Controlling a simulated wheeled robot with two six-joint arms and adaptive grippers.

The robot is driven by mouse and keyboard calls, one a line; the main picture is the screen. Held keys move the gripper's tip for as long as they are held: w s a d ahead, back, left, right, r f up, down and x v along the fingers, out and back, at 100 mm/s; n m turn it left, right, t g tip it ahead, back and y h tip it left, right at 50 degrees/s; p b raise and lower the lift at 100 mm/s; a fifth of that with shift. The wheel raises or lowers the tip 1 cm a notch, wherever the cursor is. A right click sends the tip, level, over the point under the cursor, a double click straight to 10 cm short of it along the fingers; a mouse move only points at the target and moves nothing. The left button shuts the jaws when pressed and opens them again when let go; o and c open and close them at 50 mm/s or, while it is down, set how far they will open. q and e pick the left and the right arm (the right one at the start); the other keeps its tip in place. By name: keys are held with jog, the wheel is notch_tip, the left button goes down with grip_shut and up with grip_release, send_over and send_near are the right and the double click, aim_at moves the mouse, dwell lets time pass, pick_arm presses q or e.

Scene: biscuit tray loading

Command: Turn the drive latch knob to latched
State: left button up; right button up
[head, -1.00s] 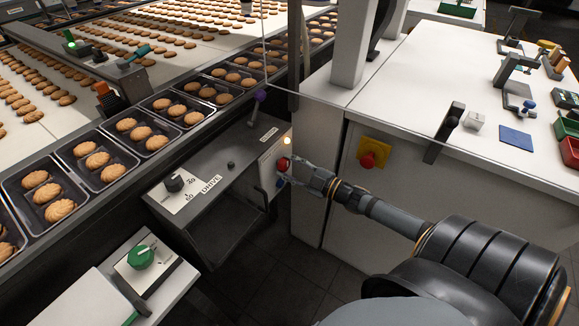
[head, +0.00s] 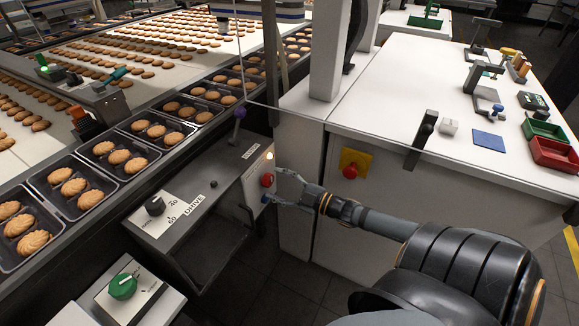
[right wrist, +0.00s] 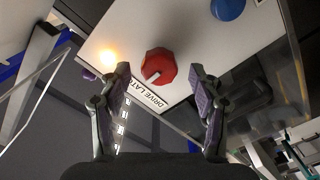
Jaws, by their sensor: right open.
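The red drive latch knob (head: 267,180) sits on the white side panel of the DRIVE box (head: 196,210). In the right wrist view the red knob (right wrist: 163,62) is faceted, with a pale pointer mark toward the lower left, near the partly hidden label "DRIVE LAT…" (right wrist: 143,96). My right gripper (head: 275,186) is open just right of the knob. In the wrist view its two fingers (right wrist: 160,78) stand apart on either side below the knob, with nothing between them. My left gripper is not in view.
A lit yellowish lamp (head: 269,156) is above the knob and a blue button (head: 265,199) below it. A red stop button on a yellow plate (head: 350,172) is on the white cabinet to the right. Biscuit trays line the conveyor.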

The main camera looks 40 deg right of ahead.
jog(key=shift+v, duration=2.8)
